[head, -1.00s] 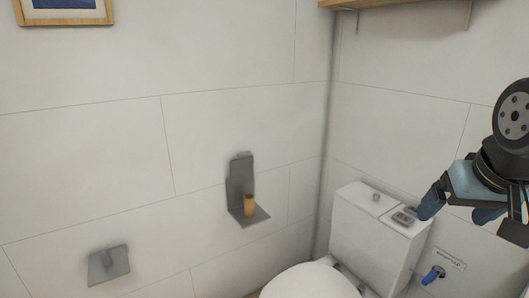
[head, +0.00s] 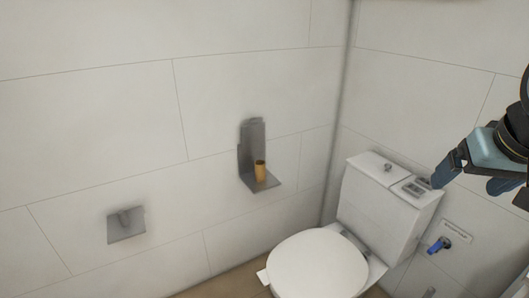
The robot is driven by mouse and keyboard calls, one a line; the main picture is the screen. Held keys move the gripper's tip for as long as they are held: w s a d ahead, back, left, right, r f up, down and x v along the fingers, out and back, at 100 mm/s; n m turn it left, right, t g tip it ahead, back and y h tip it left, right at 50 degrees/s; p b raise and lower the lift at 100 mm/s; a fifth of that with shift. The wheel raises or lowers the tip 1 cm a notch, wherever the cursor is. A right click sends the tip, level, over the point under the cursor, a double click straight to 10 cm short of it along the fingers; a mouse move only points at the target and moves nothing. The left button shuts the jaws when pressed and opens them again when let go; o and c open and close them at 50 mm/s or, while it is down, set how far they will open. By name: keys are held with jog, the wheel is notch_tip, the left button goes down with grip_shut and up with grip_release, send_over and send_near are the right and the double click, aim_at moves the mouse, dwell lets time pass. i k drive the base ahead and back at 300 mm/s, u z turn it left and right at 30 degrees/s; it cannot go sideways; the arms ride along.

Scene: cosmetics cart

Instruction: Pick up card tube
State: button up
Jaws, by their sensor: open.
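The card tube (head: 260,172), small and tan-brown, stands upright on the ledge of a grey metal wall holder (head: 251,141) near the middle of the head view. My gripper (head: 466,180) is at the right edge, with blue-grey fingers apart and nothing seen between them. In the picture it is well to the right of the tube, in front of the toilet tank's right end. Part of my arm is cut off by the frame edge.
A white toilet (head: 318,264) with its lid down stands right of the holder, its tank (head: 385,205) in the corner. A small grey wall plate (head: 126,225) is at lower left. A blue valve (head: 438,245) sits right of the tank. The wall around the holder is bare.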

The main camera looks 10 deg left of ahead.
aim_at(260, 171)
jog(key=u, duration=0.65)
jog(key=i, duration=0.15)
jog(key=z, duration=3)
jog(key=k, duration=1.35)
jog(key=u, duration=3.65)
jog(key=k, duration=0.1)
jog(key=z, duration=1.45)
